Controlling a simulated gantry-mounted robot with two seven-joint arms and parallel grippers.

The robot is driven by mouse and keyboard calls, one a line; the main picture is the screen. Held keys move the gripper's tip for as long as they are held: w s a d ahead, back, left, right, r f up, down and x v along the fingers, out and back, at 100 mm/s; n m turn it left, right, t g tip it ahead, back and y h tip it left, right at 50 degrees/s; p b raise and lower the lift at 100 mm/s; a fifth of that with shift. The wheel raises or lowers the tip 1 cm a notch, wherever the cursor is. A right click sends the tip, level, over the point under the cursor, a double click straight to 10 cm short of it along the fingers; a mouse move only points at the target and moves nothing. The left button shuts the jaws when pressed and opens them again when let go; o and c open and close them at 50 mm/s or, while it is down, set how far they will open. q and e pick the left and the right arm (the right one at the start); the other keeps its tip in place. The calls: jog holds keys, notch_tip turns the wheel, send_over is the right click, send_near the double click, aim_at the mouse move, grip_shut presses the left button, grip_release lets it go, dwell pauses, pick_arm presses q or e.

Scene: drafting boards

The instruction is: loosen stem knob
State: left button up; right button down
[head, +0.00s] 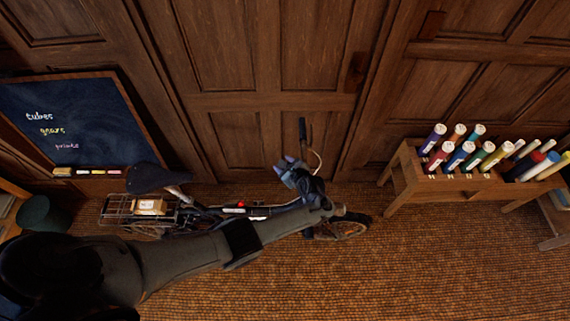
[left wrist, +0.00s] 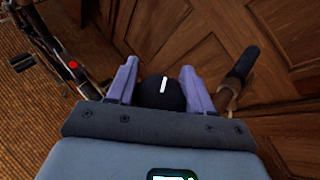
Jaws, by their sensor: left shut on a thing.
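A dark round stem knob with a white line mark (left wrist: 164,94) sits between the two pale blue fingers of my left gripper (left wrist: 159,72). The fingers press on it from both sides. In the head view my left gripper (head: 288,168) is at the front of a bicycle (head: 262,211), just below the handlebar's dark grip (head: 302,129); the knob itself is hidden there. The dark grip (left wrist: 243,62) also shows right of the fingers in the left wrist view, clear of them. My right gripper is in neither view.
The bicycle stands before wood-panelled doors (head: 315,60), with its saddle (head: 155,177) and rear rack to the left. A wooden rack (head: 405,175) of several coloured tubes stands at right. A chalkboard (head: 75,120) leans at left. The woven floor in front is mostly clear.

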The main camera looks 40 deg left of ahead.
pick_arm(q)
jog(key=shift+n+g, duration=0.4)
jog(key=shift+g, duration=0.2)
jog(key=shift+s, duration=0.1)
jog(key=o, duration=1)
jog(key=shift+a, duration=0.1)
jog(key=shift+c, duration=0.2)
jog(key=p+v, duration=0.4)
jog(key=v, duration=0.6)
jog(key=shift+d+r, duration=0.2)
jog(key=shift+d, duration=0.2)
